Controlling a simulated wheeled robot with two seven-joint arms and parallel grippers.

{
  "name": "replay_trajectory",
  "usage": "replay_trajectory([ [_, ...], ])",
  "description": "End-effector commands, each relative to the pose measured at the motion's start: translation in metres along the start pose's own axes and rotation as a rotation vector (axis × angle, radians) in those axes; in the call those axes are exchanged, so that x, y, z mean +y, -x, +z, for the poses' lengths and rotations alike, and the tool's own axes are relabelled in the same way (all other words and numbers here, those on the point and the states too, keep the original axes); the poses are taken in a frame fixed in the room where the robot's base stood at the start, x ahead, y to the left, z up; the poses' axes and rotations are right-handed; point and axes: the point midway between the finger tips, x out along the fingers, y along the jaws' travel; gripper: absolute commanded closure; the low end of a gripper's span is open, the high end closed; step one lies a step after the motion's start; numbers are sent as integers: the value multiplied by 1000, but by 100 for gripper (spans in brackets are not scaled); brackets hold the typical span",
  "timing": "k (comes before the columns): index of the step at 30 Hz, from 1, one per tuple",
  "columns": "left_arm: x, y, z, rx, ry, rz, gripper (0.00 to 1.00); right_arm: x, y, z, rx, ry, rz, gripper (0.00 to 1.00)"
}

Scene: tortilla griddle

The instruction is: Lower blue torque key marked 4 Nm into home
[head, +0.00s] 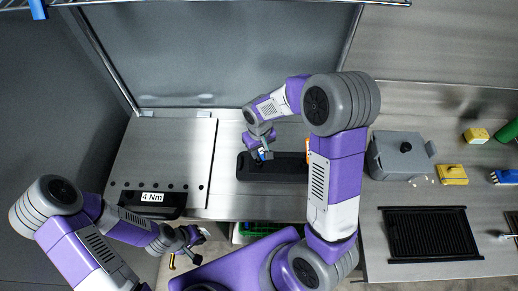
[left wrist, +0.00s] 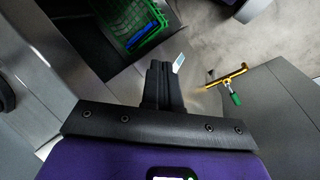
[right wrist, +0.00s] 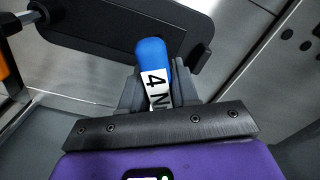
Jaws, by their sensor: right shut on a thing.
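The blue torque key (right wrist: 153,72) is held in my right gripper (right wrist: 158,92); its white label reads "4 N", the rest hidden by a finger. In the head view the blue key (head: 261,155) shows small under my right gripper (head: 262,149), at the left part of a long black holder (head: 285,174). The black holder (right wrist: 110,35) lies behind the key in the right wrist view; I cannot tell whether they touch. A black block (head: 128,203) with a "4 Nm" label sits on the left panel. My left gripper (left wrist: 160,85) looks shut and empty, low at the left.
An orange-handled tool (head: 308,149) stands at the holder's right end, partly behind my arm. A green crate (left wrist: 140,25) and a yellow tool with green grip (left wrist: 235,85) lie low. A grey lidded box (head: 398,158) and black griddle (head: 428,234) are at right.

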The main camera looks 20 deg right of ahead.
Motion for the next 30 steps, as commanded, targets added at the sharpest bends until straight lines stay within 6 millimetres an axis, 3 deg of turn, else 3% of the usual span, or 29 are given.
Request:
replay_trajectory([
  [30,-4,-11,0,0,0,0,100,0,-12,0,0,0,0,100],
])
